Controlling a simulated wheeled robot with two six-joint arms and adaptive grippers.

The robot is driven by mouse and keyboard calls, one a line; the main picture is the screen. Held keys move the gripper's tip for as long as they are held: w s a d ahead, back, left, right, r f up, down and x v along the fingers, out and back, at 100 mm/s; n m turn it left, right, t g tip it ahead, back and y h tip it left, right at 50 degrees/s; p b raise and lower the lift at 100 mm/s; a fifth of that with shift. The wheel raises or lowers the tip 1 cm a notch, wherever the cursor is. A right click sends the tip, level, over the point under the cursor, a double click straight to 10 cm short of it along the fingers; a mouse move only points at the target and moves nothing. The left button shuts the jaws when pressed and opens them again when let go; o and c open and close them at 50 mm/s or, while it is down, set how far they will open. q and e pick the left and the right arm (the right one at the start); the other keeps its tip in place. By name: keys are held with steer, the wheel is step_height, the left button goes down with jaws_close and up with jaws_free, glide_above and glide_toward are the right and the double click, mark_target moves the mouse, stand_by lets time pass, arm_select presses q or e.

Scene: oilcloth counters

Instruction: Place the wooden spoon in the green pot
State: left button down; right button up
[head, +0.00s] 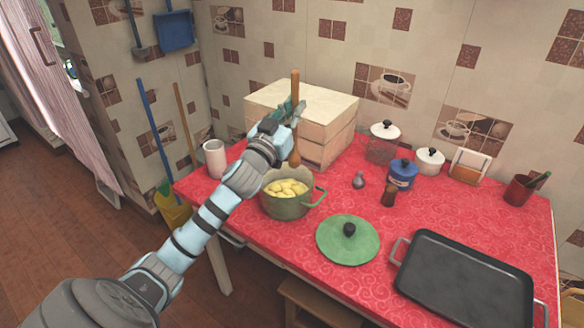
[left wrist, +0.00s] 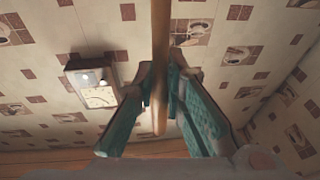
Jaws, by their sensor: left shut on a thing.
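My left gripper (head: 283,114) is shut on the wooden spoon (head: 295,88) and holds it upright, with its bowl end pointing down. In the left wrist view the spoon's handle (left wrist: 160,50) runs between the two teal fingers (left wrist: 163,100). The green pot (head: 287,203) stands on the red counter with several yellow potato-like pieces in it. The spoon's lower end shows above the pot's back rim, apart from the pieces as far as I can tell. The green lid (head: 348,240) lies on the counter to the right of the pot. My right gripper is not in view.
A wooden box (head: 331,135) stands behind the pot, and a white cup (head: 214,158) stands to its left. A dark roasting tray (head: 465,282) fills the front right. Jars, a blue canister (head: 402,174) and a pepper mill (head: 388,194) stand toward the back right.

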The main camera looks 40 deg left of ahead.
mark_target(293, 155)
arm_select(q)
step_height(293, 155, down, 12)
steer(key=b, duration=0.5)
steer(key=shift+w+f+b, duration=0.1)
steer(key=shift+f+b, duration=0.15)
steer(key=shift+b, duration=0.15)
steer(key=shift+f, duration=0.1)
steer(key=c, duration=1.7)
jaws_free()
steer(key=shift+o, duration=0.2)
